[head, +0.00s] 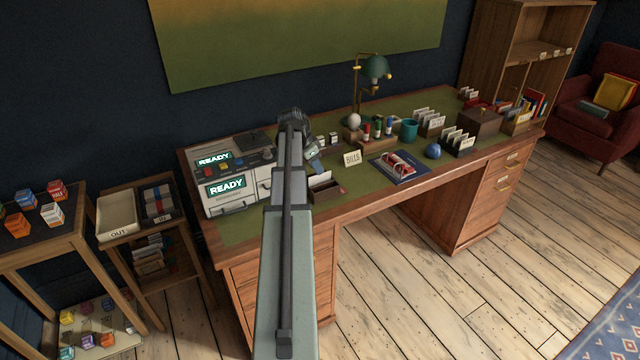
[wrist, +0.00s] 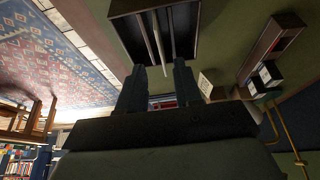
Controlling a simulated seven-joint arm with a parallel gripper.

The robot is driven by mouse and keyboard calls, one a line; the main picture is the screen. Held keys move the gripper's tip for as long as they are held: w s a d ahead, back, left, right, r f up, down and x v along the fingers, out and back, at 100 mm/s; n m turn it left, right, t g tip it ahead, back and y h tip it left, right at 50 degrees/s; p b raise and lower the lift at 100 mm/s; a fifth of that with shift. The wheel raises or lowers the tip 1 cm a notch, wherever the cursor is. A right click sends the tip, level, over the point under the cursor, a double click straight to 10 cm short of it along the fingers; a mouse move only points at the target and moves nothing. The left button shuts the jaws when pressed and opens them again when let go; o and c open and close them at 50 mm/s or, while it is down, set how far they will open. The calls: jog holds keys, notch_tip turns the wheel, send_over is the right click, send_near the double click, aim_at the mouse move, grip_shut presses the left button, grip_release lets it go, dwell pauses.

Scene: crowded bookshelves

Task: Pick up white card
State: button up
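A white card (head: 320,180) stands in a small dark box (head: 328,192) at the desk's front edge. In the wrist view, thin pale card edges (wrist: 155,40) show inside a dark box (wrist: 122,8) just beyond my fingertips. My gripper (wrist: 160,68) is open, its two fingers well apart, with a card edge lined up in the gap and touching neither finger as far as I can see. In the head view my arm hides most of the gripper, near the dark box. Other white cards (head: 458,138) stand in holders at the desk's right.
A BILLS sign (head: 352,158), a blue book with red glasses (head: 400,166) and a blue ball (head: 433,151) lie right of the box. A machine with READY screens (head: 228,187) stands left. A green lamp (head: 376,68) and stamps (head: 378,130) stand behind.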

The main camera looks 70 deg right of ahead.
aim_at(320, 183)
jog(key=shift+x, duration=2)
jog(key=shift+w+f, duration=0.1)
jog(key=shift+f, duration=0.15)
grip_shut()
